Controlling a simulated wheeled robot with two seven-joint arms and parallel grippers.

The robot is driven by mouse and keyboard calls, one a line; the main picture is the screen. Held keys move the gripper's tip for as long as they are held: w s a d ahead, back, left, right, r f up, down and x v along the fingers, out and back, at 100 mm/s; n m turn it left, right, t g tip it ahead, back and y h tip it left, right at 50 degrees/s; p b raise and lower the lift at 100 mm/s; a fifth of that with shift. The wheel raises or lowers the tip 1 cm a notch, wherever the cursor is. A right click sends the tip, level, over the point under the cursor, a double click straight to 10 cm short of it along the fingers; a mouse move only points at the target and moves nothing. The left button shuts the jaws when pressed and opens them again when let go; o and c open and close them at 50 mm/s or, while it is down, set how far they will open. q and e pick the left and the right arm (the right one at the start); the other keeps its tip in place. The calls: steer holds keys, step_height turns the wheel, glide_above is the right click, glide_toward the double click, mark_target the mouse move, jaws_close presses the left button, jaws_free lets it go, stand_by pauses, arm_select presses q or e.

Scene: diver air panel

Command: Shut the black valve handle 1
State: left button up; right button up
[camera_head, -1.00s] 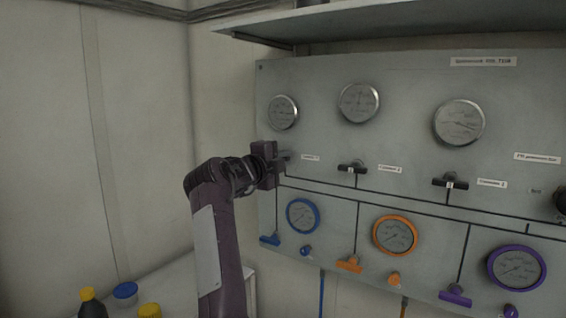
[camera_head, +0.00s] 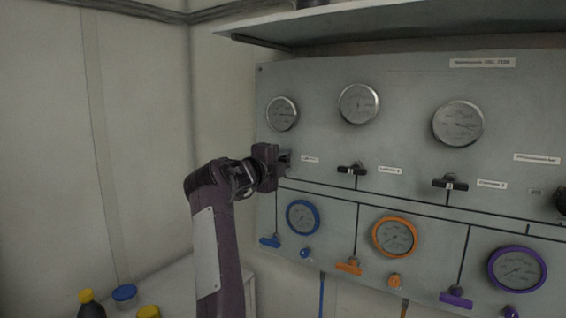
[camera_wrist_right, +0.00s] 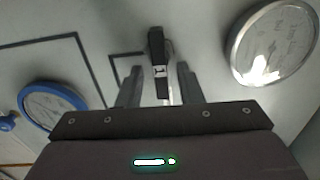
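Black valve handle 1 (camera_wrist_right: 157,62) is on the grey panel in the right wrist view, a dark bar with a small white mark in its middle. In the head view my right gripper hides most or all of it. My right gripper (camera_head: 284,163) is at the panel's left side, below the leftmost silver gauge. In the right wrist view its two fingers (camera_wrist_right: 158,82) are apart, one on each side of the handle's near end, with gaps visible. Whether they touch it elsewhere I cannot tell. My left gripper is not in view.
Two more black handles (camera_head: 352,169) (camera_head: 450,182) sit to the right. Silver gauges (camera_head: 282,114) line the panel above; blue (camera_head: 303,217), orange (camera_head: 395,237) and purple (camera_head: 517,269) gauges are below. A shelf (camera_head: 400,22) overhangs the panel. Bottles (camera_head: 92,306) stand lower left.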

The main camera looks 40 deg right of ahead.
steer(key=b+v, duration=0.3)
steer(key=v, duration=0.4)
steer(key=shift+s+a+b, duration=0.15)
steer(key=shift+a+b, duration=0.15)
steer(key=shift+a, duration=0.05)
